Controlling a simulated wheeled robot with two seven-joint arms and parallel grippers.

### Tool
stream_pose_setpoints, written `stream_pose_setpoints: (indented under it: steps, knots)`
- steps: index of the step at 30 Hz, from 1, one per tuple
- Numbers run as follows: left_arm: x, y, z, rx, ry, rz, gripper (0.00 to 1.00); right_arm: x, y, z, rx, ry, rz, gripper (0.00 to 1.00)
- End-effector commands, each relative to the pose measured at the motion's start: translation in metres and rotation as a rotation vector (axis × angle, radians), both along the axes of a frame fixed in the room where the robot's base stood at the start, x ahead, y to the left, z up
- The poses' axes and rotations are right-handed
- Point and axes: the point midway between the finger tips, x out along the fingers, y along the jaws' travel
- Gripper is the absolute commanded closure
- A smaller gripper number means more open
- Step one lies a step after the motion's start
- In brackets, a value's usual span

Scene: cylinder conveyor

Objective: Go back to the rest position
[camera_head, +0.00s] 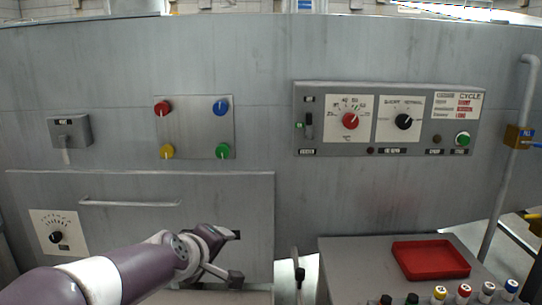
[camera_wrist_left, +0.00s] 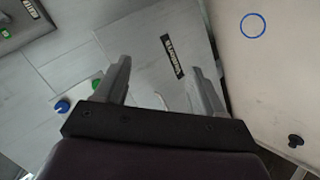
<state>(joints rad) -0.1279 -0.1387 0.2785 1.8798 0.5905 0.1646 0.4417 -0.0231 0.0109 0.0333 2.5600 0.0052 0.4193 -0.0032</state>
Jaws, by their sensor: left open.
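My left arm reaches in from the lower left in the head view. My left gripper (camera_head: 235,258) is in front of the lower part of the grey panel with the long handle (camera_head: 130,203). Its two fingers are apart with nothing between them. The left wrist view also shows the open left gripper (camera_wrist_left: 161,66), with grey panel surfaces and a black label (camera_wrist_left: 172,56) beyond the fingers. My right gripper is in neither view.
A red tray (camera_head: 430,259) sits on a grey stand at the lower right, with several colour-capped cylinders (camera_head: 463,291) in front. A control panel (camera_head: 390,119) and four-knob plate (camera_head: 194,127) are on the wall. A slim upright lever (camera_head: 298,272) stands right of the gripper.

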Motion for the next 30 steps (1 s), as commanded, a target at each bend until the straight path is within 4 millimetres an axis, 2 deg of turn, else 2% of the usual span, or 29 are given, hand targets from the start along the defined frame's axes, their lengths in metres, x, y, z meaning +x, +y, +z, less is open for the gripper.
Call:
stream_pose_setpoints:
  steps: [1,3,6,9,15,18,24,27,30]
  knots:
    - [-0.015,0.003,-0.027,0.1,0.063,-0.069,0.31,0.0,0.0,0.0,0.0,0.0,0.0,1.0]
    - [-0.043,0.01,-0.068,0.26,0.163,-0.2,0.31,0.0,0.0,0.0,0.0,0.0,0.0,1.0]
    - [-0.09,0.024,-0.122,0.454,0.313,-0.396,0.31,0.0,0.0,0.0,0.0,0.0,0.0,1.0]
    - [-0.137,0.039,-0.161,0.586,0.446,-0.57,0.31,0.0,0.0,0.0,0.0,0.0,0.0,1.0]
    - [-0.228,0.071,-0.214,0.679,0.693,-0.779,0.31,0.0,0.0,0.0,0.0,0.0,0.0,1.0]
    - [-0.223,0.073,-0.154,0.673,0.689,-0.76,0.31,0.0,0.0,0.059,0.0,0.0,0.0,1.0]
    - [-0.222,0.072,-0.077,0.671,0.688,-0.758,0.31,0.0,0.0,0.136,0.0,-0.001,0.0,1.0]
    - [-0.222,0.072,-0.047,0.67,0.688,-0.757,0.31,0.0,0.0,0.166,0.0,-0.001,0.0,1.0]
    - [-0.222,0.072,-0.033,0.67,0.688,-0.757,0.31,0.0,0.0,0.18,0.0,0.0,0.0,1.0]
